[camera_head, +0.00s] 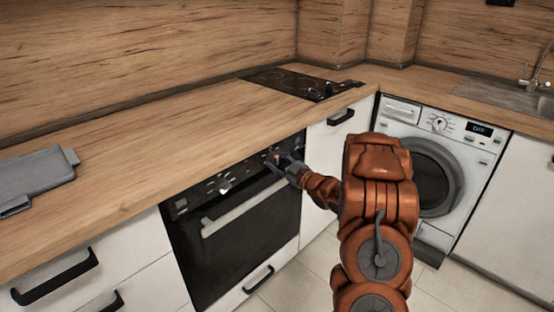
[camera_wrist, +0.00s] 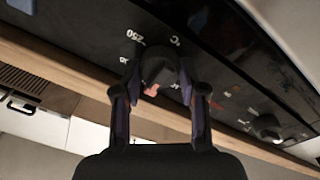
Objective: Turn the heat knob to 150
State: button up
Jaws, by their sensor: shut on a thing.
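The heat knob (camera_wrist: 157,68) is a dark knob on the black oven panel, close up in the wrist view. Printed marks "250" and "°C" show beside it; other numbers are partly hidden. A pinkish-red mark shows at the knob's lower edge, and I cannot read which value it is set to. My gripper (camera_wrist: 158,85) has its two fingers on either side of the knob, shut on it. In the head view my gripper (camera_head: 281,163) is at the right part of the oven panel and covers the knob there.
A second, pale knob (camera_head: 224,186) is on the oven panel to the left. The oven handle (camera_head: 245,210) juts out below the panel. The oak counter (camera_head: 190,120) above is mostly clear, with a cooktop (camera_head: 290,82) at the back. A washing machine (camera_head: 440,165) stands to the right.

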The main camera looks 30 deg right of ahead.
dwell(0.4)
jog(key=o, duration=1.1)
jog(key=shift+o, duration=0.2)
jog(key=r+v, duration=0.1)
jog(key=v, duration=1.1)
jog(key=shift+f, duration=0.45)
